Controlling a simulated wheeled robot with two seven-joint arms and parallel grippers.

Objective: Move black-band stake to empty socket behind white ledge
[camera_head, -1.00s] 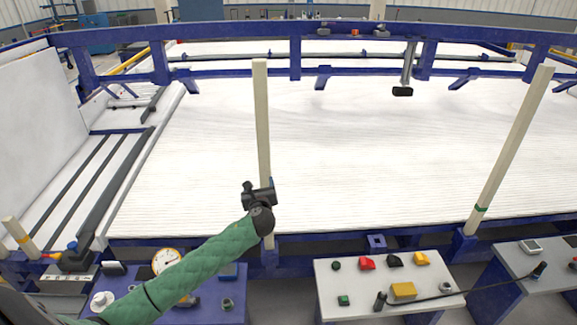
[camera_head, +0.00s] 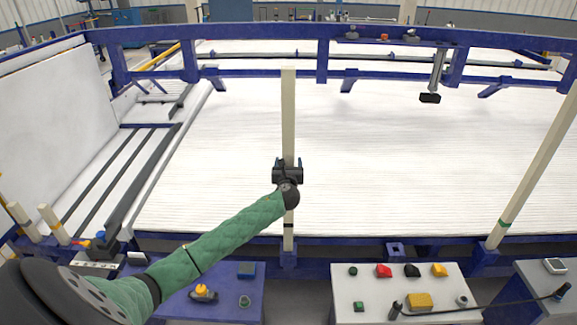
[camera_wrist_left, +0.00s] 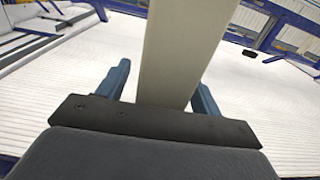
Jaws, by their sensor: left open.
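A tall pale stake (camera_head: 288,120) with a dark band low down stands upright in a blue socket (camera_head: 288,259) on the front rail. My left gripper (camera_head: 287,172) is at its middle height. In the left wrist view the open fingers (camera_wrist_left: 160,90) lie on both sides of the pale stake (camera_wrist_left: 178,50), with visible gaps. An empty blue socket (camera_head: 397,250) is on the rail to the right, behind a white-topped table (camera_head: 385,290). A green-banded stake (camera_head: 530,165) stands farther right. My right gripper is not in view.
The white ribbed bed (camera_head: 370,150) behind the rail is broad and mostly clear. The white-topped table carries colored blocks and a cable. Shorter stakes (camera_head: 50,220) stand at far left. A blue overhead beam (camera_head: 260,40) crosses the back.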

